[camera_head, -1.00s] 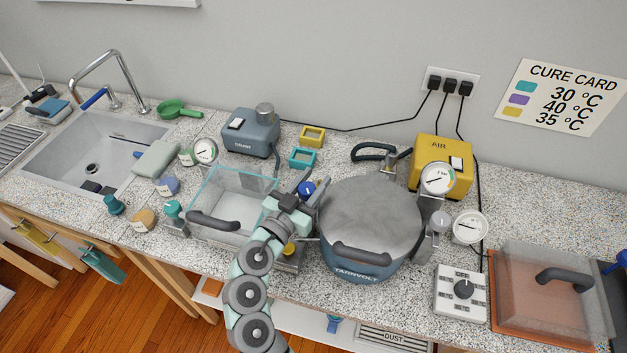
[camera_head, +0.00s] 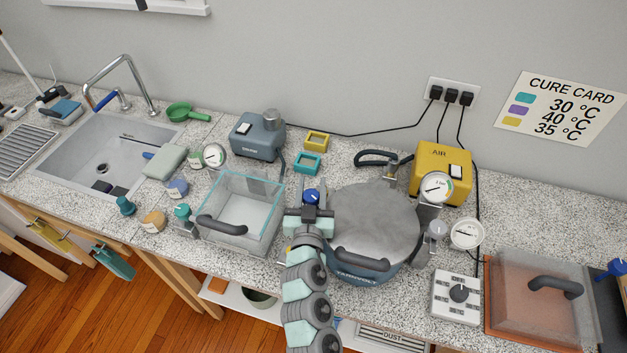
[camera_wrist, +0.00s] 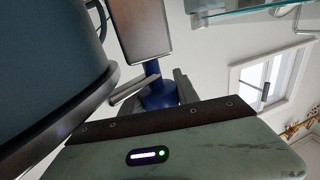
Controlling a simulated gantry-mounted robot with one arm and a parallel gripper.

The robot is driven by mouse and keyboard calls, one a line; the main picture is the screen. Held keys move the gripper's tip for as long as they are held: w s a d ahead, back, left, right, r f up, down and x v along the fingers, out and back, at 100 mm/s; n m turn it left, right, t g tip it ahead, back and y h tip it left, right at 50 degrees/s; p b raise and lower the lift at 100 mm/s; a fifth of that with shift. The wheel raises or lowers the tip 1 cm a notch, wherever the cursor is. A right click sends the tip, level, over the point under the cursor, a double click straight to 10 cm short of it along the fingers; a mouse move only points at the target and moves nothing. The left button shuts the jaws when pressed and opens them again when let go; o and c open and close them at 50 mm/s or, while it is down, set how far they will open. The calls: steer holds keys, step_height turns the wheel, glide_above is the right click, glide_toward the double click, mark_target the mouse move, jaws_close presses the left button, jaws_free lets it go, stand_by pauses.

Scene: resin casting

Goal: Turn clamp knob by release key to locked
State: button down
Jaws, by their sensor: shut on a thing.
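A blue clamp knob (camera_head: 311,196) stands at the left side of the grey-lidded pot (camera_head: 375,225). It has a small white mark on top. My gripper (camera_head: 311,212) reaches it from the front and is shut on it. In the wrist view the blue knob (camera_wrist: 158,95) shows beyond the dark edge of my gripper, with a blue stem and a metal bar beside it. My gripper and wrist hide part of the knob's base, and I cannot read any lock marking. A pale lilac knob (camera_head: 437,229) sits at the pot's right side. I cannot make out the release key.
A clear glass box (camera_head: 235,215) with a dark handle stands close on the left. A yellow air unit (camera_head: 440,165) with a gauge is behind the pot on the right. The pot's handle (camera_head: 362,260) is close to my arm.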

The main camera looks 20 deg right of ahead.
steer(key=shift+f+y, duration=0.1)
steer(key=shift+y, duration=0.2)
steer(key=c, duration=0.9)
jaws_free()
step_height(320, 180, up, 20)
steer(key=p, duration=0.2)
